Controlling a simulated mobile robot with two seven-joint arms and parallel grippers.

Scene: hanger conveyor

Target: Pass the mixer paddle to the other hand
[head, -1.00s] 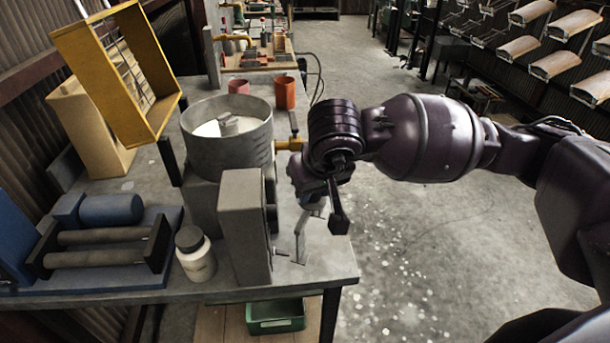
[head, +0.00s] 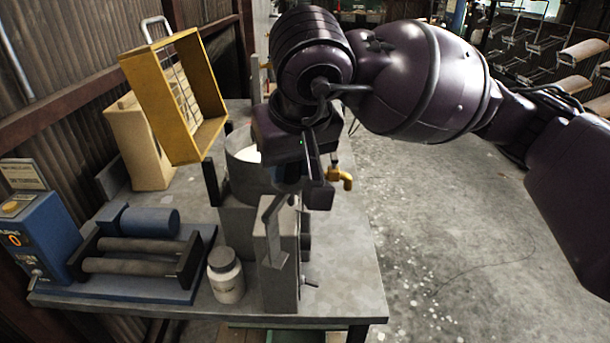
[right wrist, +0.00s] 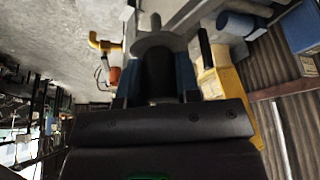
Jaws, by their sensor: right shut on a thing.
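My right gripper (head: 292,180) is above the near right part of the bench, partly hidden by my own wrist. It is shut on the mixer paddle (head: 272,212), whose grey lower end shows below it, in front of the round mixing pan (head: 243,172). In the right wrist view the paddle's dark shaft (right wrist: 158,75) sits between the two fingers of the right gripper (right wrist: 157,88). My left gripper is not in view.
A grey upright block (head: 277,265) stands under the paddle. A lidded white jar (head: 226,278) and a blue roller machine (head: 140,255) are to the left. A yellow frame (head: 160,95) stands behind. The floor to the right is open.

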